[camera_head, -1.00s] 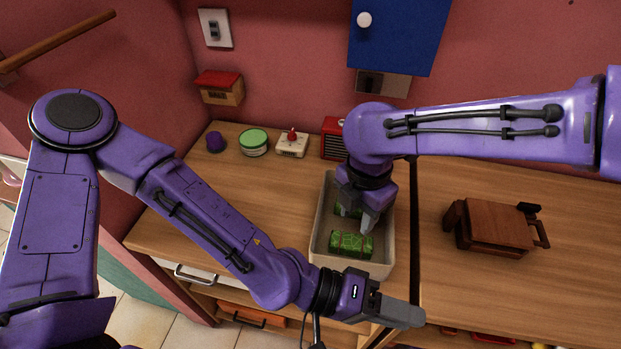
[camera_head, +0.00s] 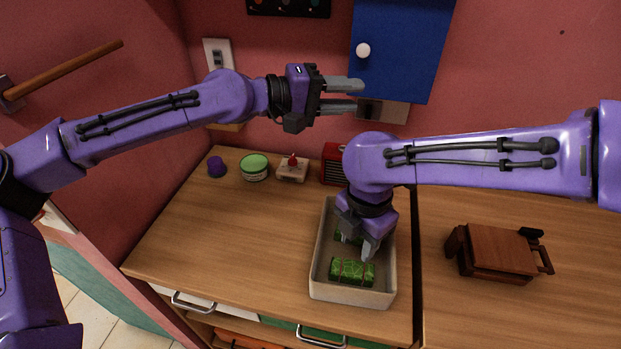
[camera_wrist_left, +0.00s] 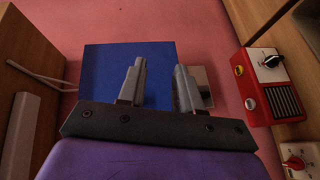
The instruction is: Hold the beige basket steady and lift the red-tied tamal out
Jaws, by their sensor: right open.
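The beige basket (camera_head: 319,262) stands on the wooden counter in the head view. A green tamal (camera_head: 352,271) with thin ties lies at its near end. A second green tamal (camera_head: 343,237) lies farther back, mostly hidden by my right gripper. I cannot tell the tie colours for sure. My right gripper (camera_head: 370,252) points down inside the basket, open, with its fingers near the tamales. My left gripper (camera_head: 358,96) is raised high in front of the wall, open and empty. Its two fingers also show apart in the left wrist view (camera_wrist_left: 158,85).
A purple object (camera_head: 216,167), a green-lidded tin (camera_head: 254,167), a white device with a red knob (camera_head: 292,169) and a red radio (camera_head: 333,165) stand along the back. A wooden box (camera_head: 495,250) is at right. A blue cabinet (camera_head: 400,50) hangs above. The counter's left is clear.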

